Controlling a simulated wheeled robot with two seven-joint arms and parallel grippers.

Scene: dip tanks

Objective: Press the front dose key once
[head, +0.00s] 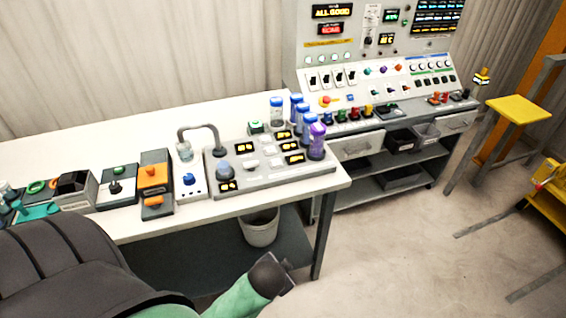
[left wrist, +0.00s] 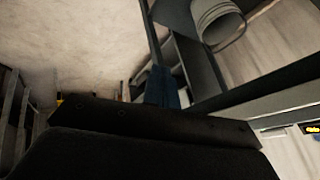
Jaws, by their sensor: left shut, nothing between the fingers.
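A grey dosing panel (head: 215,180) lies on the white bench, with several small amber displays and several keys and knobs. Labels are too small to tell which one is the front dose key. My left gripper (head: 287,276) is in front of the bench, apart from the panel and past the bench's front edge. In the left wrist view its fingers (left wrist: 163,86) look shut and empty. My right gripper is not in view.
Blue- and purple-capped vials (head: 317,140) stand along the panel's right back side. A bent tap (head: 200,128) and small switch boxes (head: 155,178) stand to its left. A white bucket (head: 260,230) is under the bench. A control console (head: 370,75) stands behind.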

